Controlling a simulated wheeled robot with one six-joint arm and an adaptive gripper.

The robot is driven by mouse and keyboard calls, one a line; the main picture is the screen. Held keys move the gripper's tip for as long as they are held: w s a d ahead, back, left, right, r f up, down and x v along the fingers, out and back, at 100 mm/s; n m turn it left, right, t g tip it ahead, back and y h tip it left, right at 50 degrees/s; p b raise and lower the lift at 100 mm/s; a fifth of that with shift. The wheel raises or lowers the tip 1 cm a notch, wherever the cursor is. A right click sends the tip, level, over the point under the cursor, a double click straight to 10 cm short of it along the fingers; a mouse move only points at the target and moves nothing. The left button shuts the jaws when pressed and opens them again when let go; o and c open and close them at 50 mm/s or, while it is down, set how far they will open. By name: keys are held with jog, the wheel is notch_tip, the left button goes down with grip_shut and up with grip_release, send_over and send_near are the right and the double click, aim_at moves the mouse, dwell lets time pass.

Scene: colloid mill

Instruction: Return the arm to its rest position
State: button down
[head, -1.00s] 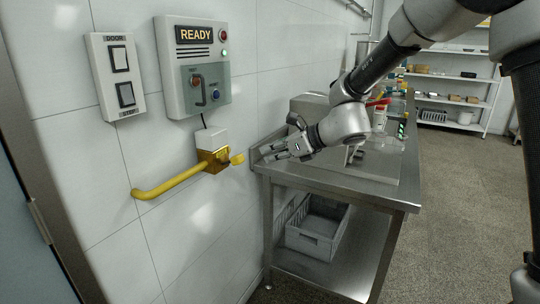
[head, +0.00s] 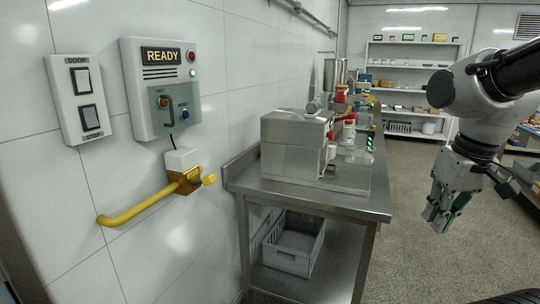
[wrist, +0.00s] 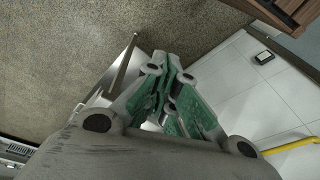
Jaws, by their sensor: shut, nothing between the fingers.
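My gripper (head: 438,217) hangs pointing down at the right of the head view, over the open floor and clear of the steel table (head: 300,191). Its fingers are closed together with nothing between them. In the wrist view the green-padded fingers (wrist: 175,75) meet in the middle. My arm comes in from the right edge of the head view.
The table carries a steel machine (head: 295,140) and has a grey crate (head: 293,247) on its lower shelf. On the left wall are a READY control box (head: 165,85), a switch panel (head: 82,98) and a yellow handle (head: 145,206). Shelving (head: 400,60) stands behind. The floor (head: 420,270) is clear.

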jog(key=s+d+r+m+t, duration=0.1)
jog(key=s+d+r+t, duration=0.1)
jog(key=s+d+r, duration=0.1)
jog(key=shift+s+d+r+t+h, duration=0.2)
jog(key=shift+d+r+t+h, duration=0.15)
jog(key=shift+d, duration=0.2)
jog(key=shift+f, duration=0.1)
dwell(0.4)
